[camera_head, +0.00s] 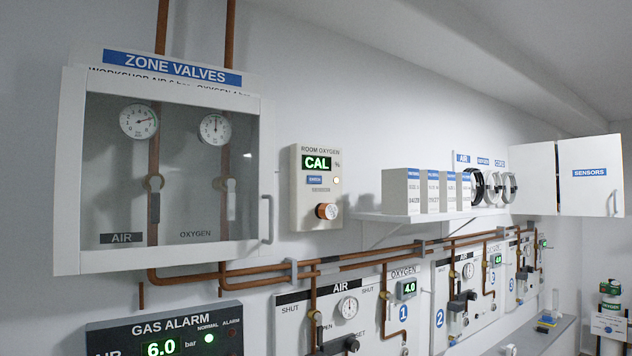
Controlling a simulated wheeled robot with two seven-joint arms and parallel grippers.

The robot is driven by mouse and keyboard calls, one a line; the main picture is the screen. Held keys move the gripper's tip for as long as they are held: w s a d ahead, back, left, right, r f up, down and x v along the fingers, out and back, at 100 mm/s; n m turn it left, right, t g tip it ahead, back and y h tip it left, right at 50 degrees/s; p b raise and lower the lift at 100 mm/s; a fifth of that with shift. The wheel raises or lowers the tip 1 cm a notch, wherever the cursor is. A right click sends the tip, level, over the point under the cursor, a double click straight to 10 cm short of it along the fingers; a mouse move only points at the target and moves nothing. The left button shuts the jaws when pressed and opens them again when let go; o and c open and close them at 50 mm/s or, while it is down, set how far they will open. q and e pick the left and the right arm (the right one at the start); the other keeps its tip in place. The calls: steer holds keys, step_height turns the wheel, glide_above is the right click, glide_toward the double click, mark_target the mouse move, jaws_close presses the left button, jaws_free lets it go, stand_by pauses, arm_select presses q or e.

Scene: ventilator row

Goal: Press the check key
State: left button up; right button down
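A cream wall unit (316,210) labelled ROOM OXYGEN hangs near the middle of the view. Its display (317,162) shows CAL in green. Below the display is a small blue key or label (314,180), whose lettering is too small to read for sure; it may be the check key. Neither of my grippers is in view.
A glazed zone valves cabinet (262,170) hangs to the left, its handle towards the unit. A shelf (400,216) with several white boxes (400,191) juts out to the right. Copper pipes (360,262) and a gas alarm panel (215,318) are below. The wall around the unit is clear.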

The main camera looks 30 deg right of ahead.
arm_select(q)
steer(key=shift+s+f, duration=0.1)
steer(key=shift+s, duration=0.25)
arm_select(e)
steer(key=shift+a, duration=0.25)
